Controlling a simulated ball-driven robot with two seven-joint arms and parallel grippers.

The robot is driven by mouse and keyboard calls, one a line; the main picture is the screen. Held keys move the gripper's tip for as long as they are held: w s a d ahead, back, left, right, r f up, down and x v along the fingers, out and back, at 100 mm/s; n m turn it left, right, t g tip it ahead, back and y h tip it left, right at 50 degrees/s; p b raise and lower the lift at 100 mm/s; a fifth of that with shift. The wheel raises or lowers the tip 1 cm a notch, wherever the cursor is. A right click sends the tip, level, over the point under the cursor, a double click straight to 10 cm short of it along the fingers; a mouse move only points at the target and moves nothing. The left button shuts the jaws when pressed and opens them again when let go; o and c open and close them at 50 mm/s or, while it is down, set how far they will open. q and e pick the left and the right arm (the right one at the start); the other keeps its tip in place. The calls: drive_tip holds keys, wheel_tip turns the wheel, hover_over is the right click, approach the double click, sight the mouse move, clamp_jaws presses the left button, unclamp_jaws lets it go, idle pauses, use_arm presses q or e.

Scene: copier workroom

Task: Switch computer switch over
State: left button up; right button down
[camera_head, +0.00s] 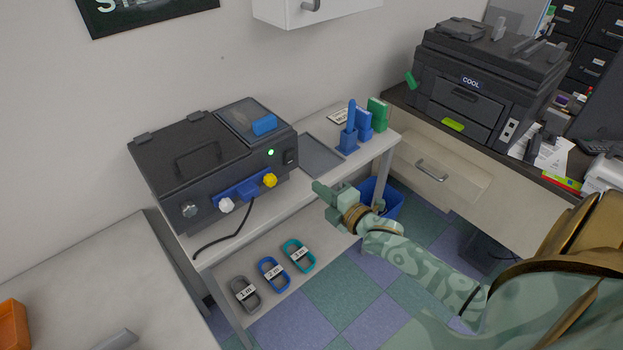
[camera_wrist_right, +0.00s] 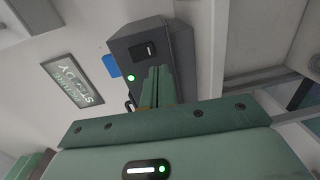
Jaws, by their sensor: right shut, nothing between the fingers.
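A dark grey machine (camera_head: 160,165) stands on the white table at left. A black rocker switch (camera_head: 290,156) sits at the right end of its front, beside a lit green light (camera_head: 270,152). In the right wrist view the same switch (camera_wrist_right: 149,49) and green light (camera_wrist_right: 130,78) show on the machine's dark face (camera_wrist_right: 175,50). My right gripper (camera_head: 318,188) is shut and empty, in the air right of and in front of the machine, its fingers pointing toward it. It also shows in the right wrist view (camera_wrist_right: 160,74), apart from the switch. My left gripper is not in view.
Knobs and a dark cable (camera_head: 225,240) are on the machine's front. A blue holder (camera_head: 347,141) stands on the tabletop at right. Several labelled loops (camera_head: 273,273) lie on the lower shelf. A blue bin (camera_head: 385,203) is behind my right gripper. A printer (camera_head: 480,85) stands on the desk.

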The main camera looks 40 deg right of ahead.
drive_tip(key=s, duration=0.5)
drive_tip(key=shift+s+d+f, duration=0.15)
drive_tip(key=shift+f, duration=0.05)
drive_tip(key=s+d+f+m+g+h, duration=0.1)
drive_tip(key=s+f+m+g, duration=0.45)
drive_tip(key=f, duration=0.75)
drive_tip(key=s+d+f+m+g+h, duration=0.1)
drive_tip(key=s+f+m+g, duration=0.35)
drive_tip(key=s+f, duration=0.75)
drive_tip(key=s+a+f+m+g, duration=0.1)
drive_tip(key=s+a+f, duration=0.3)
drive_tip(key=s, duration=0.5)
drive_tip(key=s+a+f+m+g, duration=0.2)
drive_tip(key=s+a+f+g, duration=0.1)
drive_tip(key=s, duration=0.6)
drive_tip(key=s+a+f+m+g, duration=0.2)
drive_tip(key=s+a+f, duration=0.3)
drive_tip(key=s+f, duration=0.2)
drive_tip(key=shift+s+f+g+y, duration=0.3)
drive_tip(key=shift+s+g, duration=0.1)
drive_tip(key=shift+s, duration=0.55)
